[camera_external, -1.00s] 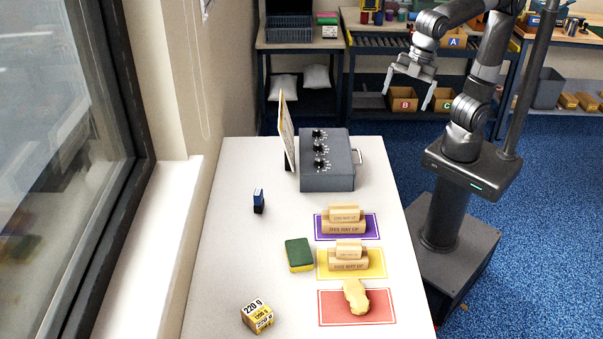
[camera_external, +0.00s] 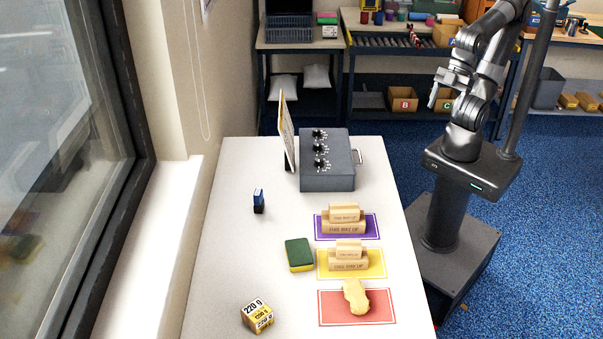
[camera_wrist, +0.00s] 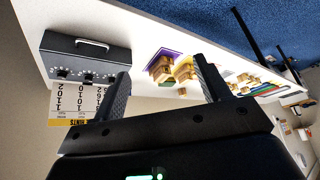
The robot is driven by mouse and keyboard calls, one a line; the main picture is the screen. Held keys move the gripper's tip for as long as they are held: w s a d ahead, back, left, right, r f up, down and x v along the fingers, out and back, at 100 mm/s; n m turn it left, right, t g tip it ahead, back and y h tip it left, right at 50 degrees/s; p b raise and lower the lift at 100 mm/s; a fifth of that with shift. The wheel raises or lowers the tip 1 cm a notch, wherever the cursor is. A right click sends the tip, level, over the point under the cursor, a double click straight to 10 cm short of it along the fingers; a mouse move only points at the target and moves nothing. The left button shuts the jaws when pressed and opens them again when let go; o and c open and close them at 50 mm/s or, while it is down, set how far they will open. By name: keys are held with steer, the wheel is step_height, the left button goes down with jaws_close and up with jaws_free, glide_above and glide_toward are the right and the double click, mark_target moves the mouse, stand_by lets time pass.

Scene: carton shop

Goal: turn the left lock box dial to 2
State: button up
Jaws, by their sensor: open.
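The grey lock box (camera_external: 328,162) stands at the far end of the white table. Several black dials (camera_external: 320,149) sit in a row on its top face; their settings are too small to read. In the wrist view the lock box (camera_wrist: 88,58) is at upper left, with its handle and dials showing. My gripper (camera_external: 437,92) is raised to the right of the table, well apart from the box. In the wrist view its two fingers (camera_wrist: 165,88) are spread, with nothing held between them.
A board (camera_external: 288,130) stands left of the box. On the white table (camera_external: 230,260) are a blue stamp (camera_external: 258,201), a sponge (camera_external: 299,254), a 220 g block (camera_external: 257,317), and wooden blocks (camera_external: 344,221) on coloured mats. Shelves with bins (camera_external: 403,99) stand behind. The table around the stamp is clear.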

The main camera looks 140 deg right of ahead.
steer(key=w+d+r+m, duration=0.1)
steer(key=w, duration=0.2)
steer(key=w+d+r+m+g, duration=0.1)
steer(key=w+d+m, duration=0.1)
steer(key=w, duration=0.1)
steer(key=w+d+r+m+g, duration=0.1)
steer(key=w+m, duration=0.1)
steer(key=w, duration=0.1)
steer(key=shift+w+d+r+y, duration=0.15)
steer(key=shift+d+r+y, duration=0.05)
steer(key=shift+r+y, duration=0.1)
steer(key=c, duration=0.4)
steer(key=m+g+y, duration=0.4)
steer(key=m, duration=0.9)
glide_above(319, 159)
steer(key=d, duration=0.5)
step_height(319, 159, down, 12)
steer(key=x, duration=1)
steer(key=shift+w+a+r, duration=0.15)
steer(key=shift+w+a, duration=0.05)
steer(key=shift+a, duration=0.05)
steer(key=c, duration=0.9)
